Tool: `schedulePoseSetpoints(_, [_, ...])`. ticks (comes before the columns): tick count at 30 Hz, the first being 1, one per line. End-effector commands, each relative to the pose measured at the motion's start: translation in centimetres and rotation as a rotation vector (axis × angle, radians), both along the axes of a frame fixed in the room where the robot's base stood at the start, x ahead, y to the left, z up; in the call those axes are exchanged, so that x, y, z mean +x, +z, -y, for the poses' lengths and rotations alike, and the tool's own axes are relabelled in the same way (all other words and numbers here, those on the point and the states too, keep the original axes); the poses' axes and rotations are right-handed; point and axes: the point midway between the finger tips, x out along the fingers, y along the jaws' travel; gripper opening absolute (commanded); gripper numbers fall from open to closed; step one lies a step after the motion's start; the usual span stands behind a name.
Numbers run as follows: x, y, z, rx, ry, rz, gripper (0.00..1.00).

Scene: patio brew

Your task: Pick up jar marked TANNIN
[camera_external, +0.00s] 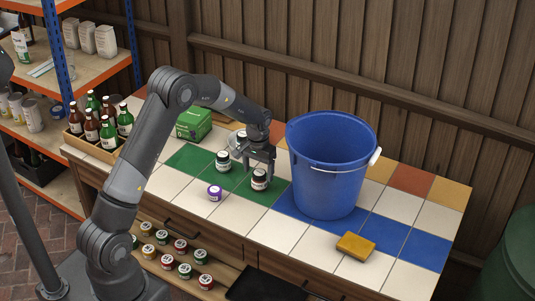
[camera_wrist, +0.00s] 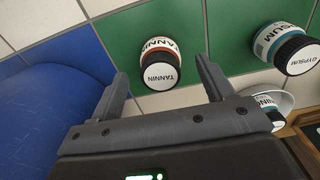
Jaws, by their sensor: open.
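A large blue bucket (camera_external: 328,165) stands close to the right of my gripper. A green box (camera_external: 194,123), a bottle crate (camera_external: 100,137) and a yellow sponge (camera_external: 355,246) are on the counter.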

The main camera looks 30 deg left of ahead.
Motion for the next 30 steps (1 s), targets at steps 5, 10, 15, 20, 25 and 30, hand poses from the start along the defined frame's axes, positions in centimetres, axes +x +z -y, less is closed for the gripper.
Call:
schedulePoseSetpoints(5, [0.5,-2.3,0.0,0.000,0.000,-0.002,0.74])
schedulePoseSetpoints(10, [0.6,-4.5,0.0,0.000,0.000,-0.001,0.74])
schedulePoseSetpoints(15, [0.6,-4.7,0.0,0.000,0.000,0.001,0.74])
schedulePoseSetpoints(20, [0.6,-4.7,0.0,0.000,0.000,0.000,0.67])
schedulePoseSetpoints(25, [0.6,-4.7,0.0,0.000,0.000,0.000,0.53])
schedulePoseSetpoints(30, [0.6,-4.7,0.0,0.000,0.000,0.000,0.39])
